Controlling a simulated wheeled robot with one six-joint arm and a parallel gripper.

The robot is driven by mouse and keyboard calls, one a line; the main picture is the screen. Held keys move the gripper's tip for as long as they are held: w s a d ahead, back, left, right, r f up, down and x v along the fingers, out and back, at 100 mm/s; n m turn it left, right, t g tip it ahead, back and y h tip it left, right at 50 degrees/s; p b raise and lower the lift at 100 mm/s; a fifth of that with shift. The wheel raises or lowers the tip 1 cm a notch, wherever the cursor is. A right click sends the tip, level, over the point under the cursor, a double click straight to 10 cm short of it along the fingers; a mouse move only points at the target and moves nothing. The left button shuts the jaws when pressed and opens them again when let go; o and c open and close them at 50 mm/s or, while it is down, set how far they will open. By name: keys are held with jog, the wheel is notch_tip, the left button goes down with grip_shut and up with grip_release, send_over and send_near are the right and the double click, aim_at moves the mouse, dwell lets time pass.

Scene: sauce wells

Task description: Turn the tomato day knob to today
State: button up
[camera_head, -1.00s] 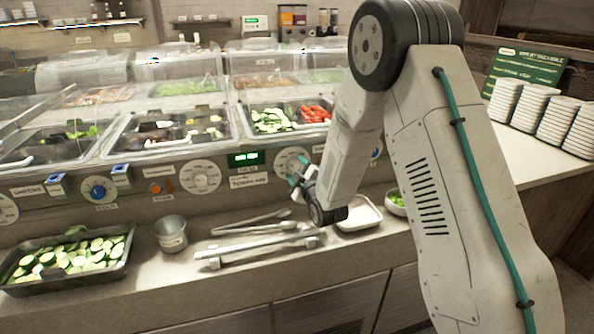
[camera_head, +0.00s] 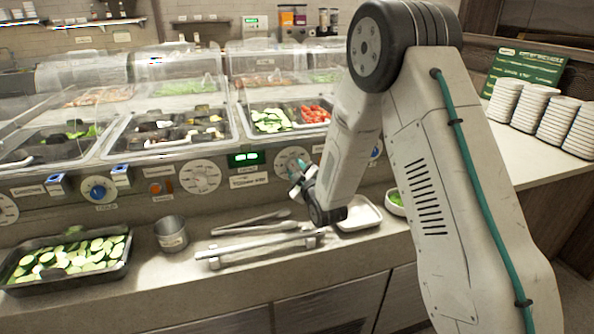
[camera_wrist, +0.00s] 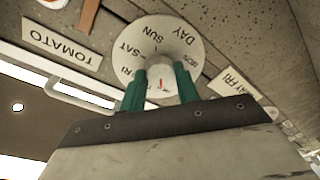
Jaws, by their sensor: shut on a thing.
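The day dial (camera_wrist: 165,50) is a pale disc with the words DAY, SUN, SAT and FRI around it, seen upside down in the wrist view. Its knob (camera_wrist: 160,84) sits in the middle and shows a red mark. My gripper (camera_wrist: 160,80) is shut on the knob with its teal fingers on either side. A TOMATO label (camera_wrist: 62,43) is beside the dial. Another label (camera_wrist: 236,85) reads partly "AY FRI". In the head view the dial (camera_head: 288,158) is on the counter front, partly behind my gripper (camera_head: 299,176).
Another dial (camera_head: 200,177) and a green display (camera_head: 245,158) are to the left on the panel. Below lie tongs (camera_head: 255,226), a metal cup (camera_head: 171,234), a white tray (camera_head: 362,216) and a tray of cucumber slices (camera_head: 124,262). Stacked plates (camera_head: 535,106) stand at right.

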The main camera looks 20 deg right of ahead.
jog(key=m, duration=0.4)
jog(key=shift+f+m, duration=0.1)
jog(key=shift+m, duration=0.2)
jog(key=m, duration=0.3)
jog(key=shift+m+t+h, duration=0.3)
jog(key=shift+m, duration=0.1)
jog(key=m, duration=0.4)
jog(key=shift+a+m, duration=0.1)
jog(key=shift+m, duration=0.3)
jog(key=shift+m+h, duration=0.5)
jog(key=shift+m, duration=1.5)
jog(key=o, duration=1)
jog(key=shift+c, duration=0.2)
